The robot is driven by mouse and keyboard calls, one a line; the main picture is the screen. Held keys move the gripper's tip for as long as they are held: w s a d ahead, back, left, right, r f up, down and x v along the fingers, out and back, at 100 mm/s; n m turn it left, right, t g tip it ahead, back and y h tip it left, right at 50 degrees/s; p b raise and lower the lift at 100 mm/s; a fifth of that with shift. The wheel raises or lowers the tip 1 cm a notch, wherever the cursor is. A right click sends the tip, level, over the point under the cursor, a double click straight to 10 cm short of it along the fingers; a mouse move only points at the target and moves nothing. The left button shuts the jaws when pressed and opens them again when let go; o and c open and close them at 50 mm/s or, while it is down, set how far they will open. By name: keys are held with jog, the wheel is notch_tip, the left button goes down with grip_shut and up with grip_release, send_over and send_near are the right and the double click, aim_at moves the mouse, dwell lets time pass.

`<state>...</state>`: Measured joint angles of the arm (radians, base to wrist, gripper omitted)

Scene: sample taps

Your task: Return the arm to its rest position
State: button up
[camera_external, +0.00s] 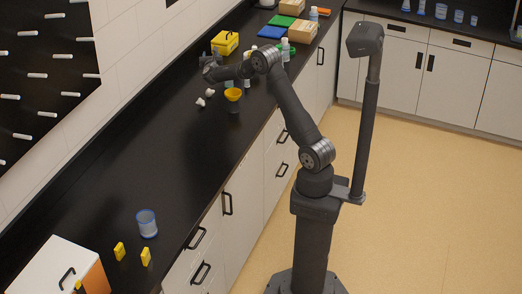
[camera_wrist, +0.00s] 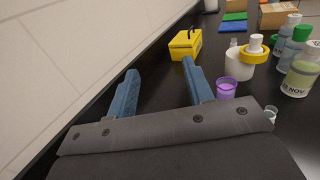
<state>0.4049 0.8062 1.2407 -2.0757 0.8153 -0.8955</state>
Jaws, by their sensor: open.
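My gripper (camera_wrist: 161,92) is open and empty in the wrist view, its two blue fingers spread apart above the dark counter. In the external view my gripper (camera_external: 209,62) is at the far part of the counter, close to a yellow box (camera_external: 225,43). My arm reaches left from its column over the counter. In the wrist view the yellow box (camera_wrist: 186,44) stands beyond the fingertips, apart from them. A purple-rimmed cup (camera_wrist: 226,88) stands just right of the right finger; I cannot tell whether they touch.
Several bottles (camera_wrist: 303,72) stand to the right. A yellow funnel (camera_external: 233,94) and small white pieces (camera_external: 201,102) lie nearer. A blue-rimmed beaker (camera_external: 147,224) and yellow pieces (camera_external: 119,251) are at the near end. The counter's middle (camera_external: 150,165) is clear; a wall runs along its left.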

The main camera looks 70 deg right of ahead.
jog(key=shift+w+a+f, duration=0.15)
jog(key=shift+w+a, duration=0.05)
jog(key=shift+a, duration=0.85)
jog(key=shift+w+a+f, duration=0.15)
jog(key=shift+w+a, duration=0.05)
jog(key=shift+a, duration=0.85)
